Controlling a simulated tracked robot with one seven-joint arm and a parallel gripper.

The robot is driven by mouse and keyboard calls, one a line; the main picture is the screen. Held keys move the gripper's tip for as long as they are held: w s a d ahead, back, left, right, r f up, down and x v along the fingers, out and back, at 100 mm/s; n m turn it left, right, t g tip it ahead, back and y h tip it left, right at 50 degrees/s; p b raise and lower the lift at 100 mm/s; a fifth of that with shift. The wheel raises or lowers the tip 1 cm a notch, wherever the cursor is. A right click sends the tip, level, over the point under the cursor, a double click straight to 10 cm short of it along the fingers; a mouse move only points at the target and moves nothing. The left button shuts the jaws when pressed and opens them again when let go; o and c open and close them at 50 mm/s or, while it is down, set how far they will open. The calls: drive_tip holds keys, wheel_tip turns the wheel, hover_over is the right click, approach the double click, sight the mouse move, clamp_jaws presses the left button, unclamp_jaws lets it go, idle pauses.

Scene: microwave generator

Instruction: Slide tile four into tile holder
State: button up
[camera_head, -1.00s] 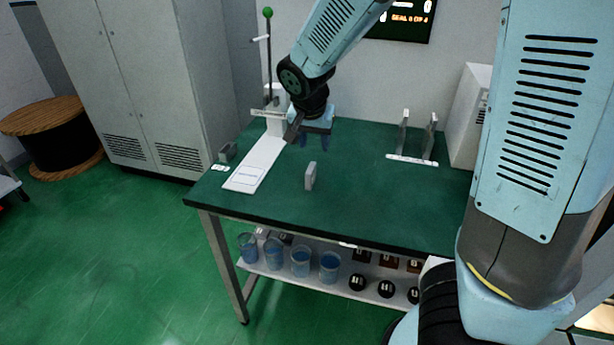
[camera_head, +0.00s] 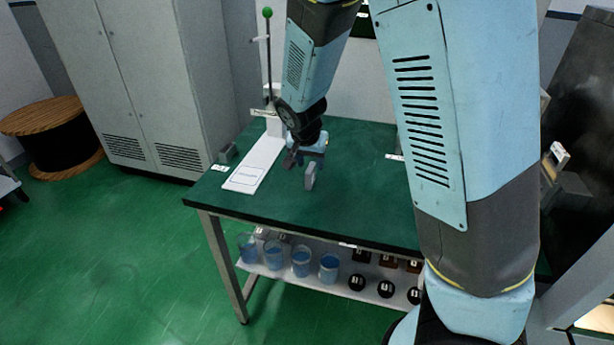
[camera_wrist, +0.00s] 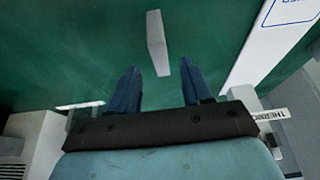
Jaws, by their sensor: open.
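A small grey tile (camera_head: 310,176) stands upright on the green tabletop, near the table's middle. It also shows in the wrist view (camera_wrist: 157,43), standing just beyond the fingertips and roughly between their lines. No number is readable on it. My gripper (camera_head: 305,160) is open and empty, just above and behind the tile; its two blue fingers show apart in the wrist view (camera_wrist: 159,65). Two metal uprights at the right of the table, seen earlier, are now hidden behind my arm. I cannot tell whether they are the tile holder.
A white board (camera_head: 256,165) with a tall rod stand (camera_head: 269,60) lies left of the tile. A small grey block (camera_head: 227,153) sits at the left edge. Beakers (camera_head: 301,263) and dark weights are on the lower shelf. Open tabletop lies in front of the tile.

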sight(310, 167)
drive_tip(key=shift+x, duration=2.8)
drive_tip(key=shift+s+a+f, duration=0.1)
drive_tip(key=shift+a, duration=0.1)
clamp_jaws()
